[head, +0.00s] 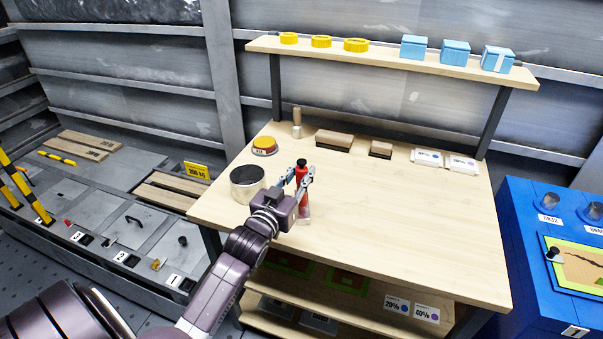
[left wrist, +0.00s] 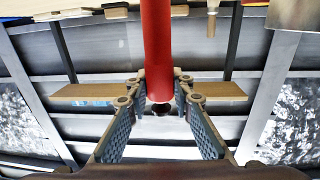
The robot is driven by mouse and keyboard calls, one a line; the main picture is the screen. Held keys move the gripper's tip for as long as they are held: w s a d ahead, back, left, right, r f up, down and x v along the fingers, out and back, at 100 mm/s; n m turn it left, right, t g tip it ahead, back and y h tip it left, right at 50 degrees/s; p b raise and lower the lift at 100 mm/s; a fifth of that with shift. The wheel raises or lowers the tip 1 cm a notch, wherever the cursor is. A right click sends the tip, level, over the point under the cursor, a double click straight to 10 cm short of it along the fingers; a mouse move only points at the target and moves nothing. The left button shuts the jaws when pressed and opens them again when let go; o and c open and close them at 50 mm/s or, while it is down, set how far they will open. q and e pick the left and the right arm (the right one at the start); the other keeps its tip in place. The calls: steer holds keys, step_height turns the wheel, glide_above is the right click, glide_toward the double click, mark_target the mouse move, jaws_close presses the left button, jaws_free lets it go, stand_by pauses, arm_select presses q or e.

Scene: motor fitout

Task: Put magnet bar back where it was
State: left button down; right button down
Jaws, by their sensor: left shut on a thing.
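The magnet bar (head: 301,175) is a red upright bar with a black top end, and a paler part shows below it. My left gripper (head: 304,179) is shut on it, above the left part of the wooden workbench (head: 390,235). In the left wrist view the red bar (left wrist: 156,45) runs between the two fingers of the gripper (left wrist: 161,100). I cannot tell whether its lower end touches the bench top. My right gripper is not in view.
A metal can (head: 247,184) stands just left of the gripper, with a yellow-topped round item (head: 264,145) behind it. Brown blocks (head: 334,139) and white boxes (head: 428,157) line the back. A raised shelf (head: 390,60) holds yellow rings and blue boxes. The bench's front right is clear.

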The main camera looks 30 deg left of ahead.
arm_select(q)
steer(key=shift+r, duration=0.1)
steer(key=c, duration=2.2)
jaws_free()
steer(key=shift+f, duration=0.2)
steer(key=o, duration=0.5)
steer(key=shift+s+r, duration=0.1)
steer(key=shift+r, duration=0.05)
steer(key=s, duration=0.4)
steer(key=s+d, duration=0.1)
steer(key=s, duration=0.2)
steer(key=s+d+b, duration=0.1)
steer(key=s, duration=0.3)
steer(key=shift+s, duration=0.35)
